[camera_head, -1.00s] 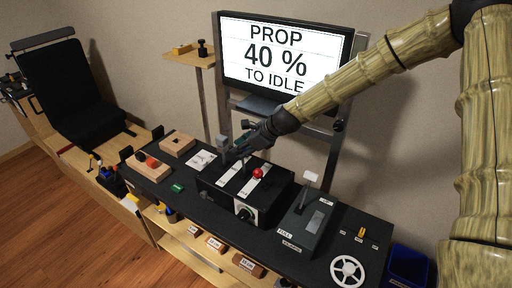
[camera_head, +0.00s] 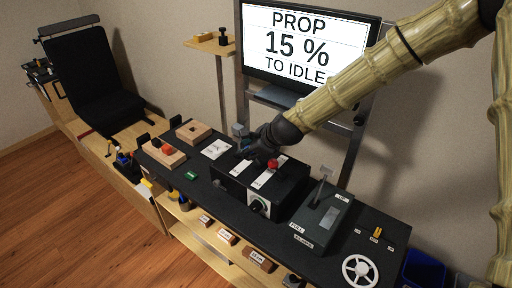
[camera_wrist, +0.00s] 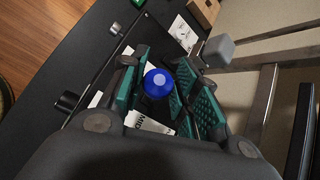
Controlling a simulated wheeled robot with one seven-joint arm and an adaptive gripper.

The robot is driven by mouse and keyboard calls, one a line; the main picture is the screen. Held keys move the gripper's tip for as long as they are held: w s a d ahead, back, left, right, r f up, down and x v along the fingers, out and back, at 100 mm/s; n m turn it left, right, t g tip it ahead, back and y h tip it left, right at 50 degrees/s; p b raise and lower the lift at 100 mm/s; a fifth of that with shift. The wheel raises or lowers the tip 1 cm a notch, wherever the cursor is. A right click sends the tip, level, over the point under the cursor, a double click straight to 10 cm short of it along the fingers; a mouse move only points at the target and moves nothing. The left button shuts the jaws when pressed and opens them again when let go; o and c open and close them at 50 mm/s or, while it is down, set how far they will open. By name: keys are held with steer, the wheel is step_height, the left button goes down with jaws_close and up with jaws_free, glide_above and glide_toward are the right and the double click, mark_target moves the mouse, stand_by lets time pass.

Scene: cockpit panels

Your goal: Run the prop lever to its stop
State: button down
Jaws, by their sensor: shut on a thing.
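The prop lever shows its round blue knob (camera_wrist: 158,84) in the wrist view, between the green pads of my gripper (camera_wrist: 160,92). My gripper is shut on this lever. In the head view my gripper (camera_head: 256,150) reaches down over the black lever box (camera_head: 235,186) and hides the blue knob. The screen (camera_head: 305,42) reads "PROP 15 % TO IDLE". The lever's slot is mostly hidden by my gripper.
A red-knobbed lever (camera_head: 273,163) stands close to the right of my gripper. A grey-headed lever (camera_head: 239,130) is just behind it. A flap unit (camera_head: 322,222) and a white wheel (camera_head: 360,270) are farther right on the panel.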

steer(key=shift+s+a+f, duration=0.25)
steer(key=shift+s+f, duration=0.15)
steer(key=shift+s, duration=0.1)
steer(key=c, duration=1.1)
jaws_free()
steer(key=shift+w+r, duration=0.1)
steer(key=shift+w, duration=0.05)
steer(key=shift+d+r, duration=0.1)
steer(key=shift+d+r, duration=0.1)
steer(key=shift+r, duration=0.05)
steer(key=v, duration=1.1)
steer(key=shift+d+r, duration=0.15)
